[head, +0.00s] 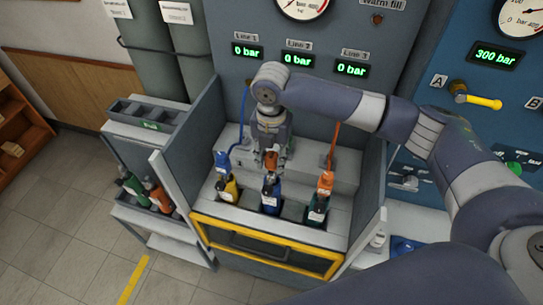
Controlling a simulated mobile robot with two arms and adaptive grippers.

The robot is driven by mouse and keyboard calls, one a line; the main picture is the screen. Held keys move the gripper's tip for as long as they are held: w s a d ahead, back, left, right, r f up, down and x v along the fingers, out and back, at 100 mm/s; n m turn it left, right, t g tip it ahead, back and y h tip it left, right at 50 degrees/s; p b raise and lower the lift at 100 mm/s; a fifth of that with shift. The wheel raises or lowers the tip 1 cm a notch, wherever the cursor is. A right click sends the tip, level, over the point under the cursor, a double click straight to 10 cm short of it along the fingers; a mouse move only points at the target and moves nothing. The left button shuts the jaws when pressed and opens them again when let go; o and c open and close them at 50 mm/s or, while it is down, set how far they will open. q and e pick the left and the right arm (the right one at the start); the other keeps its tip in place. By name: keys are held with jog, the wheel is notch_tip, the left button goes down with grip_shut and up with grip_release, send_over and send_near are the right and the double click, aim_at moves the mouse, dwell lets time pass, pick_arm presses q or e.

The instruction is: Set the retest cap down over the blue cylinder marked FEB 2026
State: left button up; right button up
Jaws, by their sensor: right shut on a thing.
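My right gripper (271,157) reaches down into the test bay and is shut on a small orange-red piece (270,161), which I take for the retest cap; the fingers hide most of it. A blue cylinder (270,194) with a dark top and a white label stands upright in the middle slot, just below the gripper. The label is too small to read. The cap looks to be above the cylinder's top, but I cannot tell the exact gap. My left gripper is not in view.
A yellow cylinder (228,188) with a blue hose fitting stands left of the blue one. A green cylinder (317,210) with an orange fitting stands to the right. Grey side walls and a yellow-framed front (265,236) bound the bay. A side cart (158,215) holds more cylinders.

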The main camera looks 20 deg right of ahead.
jog(key=shift+f+b, duration=0.5)
jog(key=shift+f, duration=1.4)
dwell(0.4)
jog(key=o, duration=1.1)
jog(key=shift+r, duration=0.2)
notch_tip(320, 180, up, 12)
jog(key=shift+f, duration=0.15)
